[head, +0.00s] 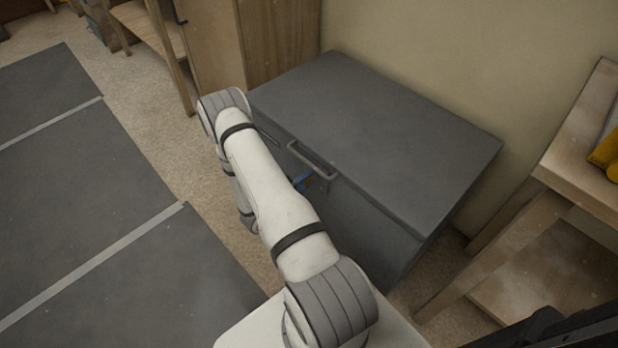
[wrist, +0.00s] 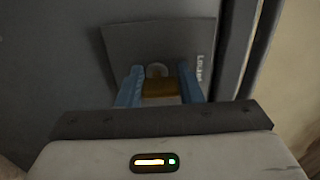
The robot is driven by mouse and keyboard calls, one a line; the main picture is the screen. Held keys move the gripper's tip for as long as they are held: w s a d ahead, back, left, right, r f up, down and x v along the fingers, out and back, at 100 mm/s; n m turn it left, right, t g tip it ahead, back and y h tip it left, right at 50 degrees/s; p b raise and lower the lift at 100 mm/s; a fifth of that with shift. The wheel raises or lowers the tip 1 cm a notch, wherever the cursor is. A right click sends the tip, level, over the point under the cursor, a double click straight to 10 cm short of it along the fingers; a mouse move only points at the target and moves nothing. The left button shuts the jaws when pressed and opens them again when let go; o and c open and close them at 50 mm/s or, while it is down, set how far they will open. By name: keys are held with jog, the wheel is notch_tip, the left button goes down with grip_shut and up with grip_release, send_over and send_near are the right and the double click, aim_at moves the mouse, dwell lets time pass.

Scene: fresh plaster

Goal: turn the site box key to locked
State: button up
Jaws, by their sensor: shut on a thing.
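The site box (head: 375,130) is a large dark grey chest with its lid closed and a bar handle (head: 312,160) on the front edge. In the wrist view a darker lock plate (wrist: 120,45) sits on its front, with a pale label (wrist: 200,68) at the right that seems to read "Locked". My gripper (wrist: 160,84) has its two blue fingers shut on the brass-brown key (wrist: 160,89), in front of a round lock (wrist: 156,70). The key's shaft is hidden, so its exact turn is hard to tell. In the head view my arm hides most of the gripper.
A wooden table (head: 540,205) stands close to the right of the box, with a yellow object (head: 606,155) on it. A wooden cabinet (head: 280,45) stands behind at the left. Dark floor mats (head: 90,200) lie at the left, with bare carpet between.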

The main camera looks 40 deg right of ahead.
jog(key=shift+w, duration=0.2)
jog(key=o, duration=1)
jog(key=shift+s, duration=0.1)
jog(key=shift+a, duration=0.1)
jog(key=a, duration=0.5)
jog(key=a+p, duration=0.1)
jog(key=a, duration=0.1)
jog(key=shift+s+a, duration=0.3)
jog(key=shift+s, duration=0.05)
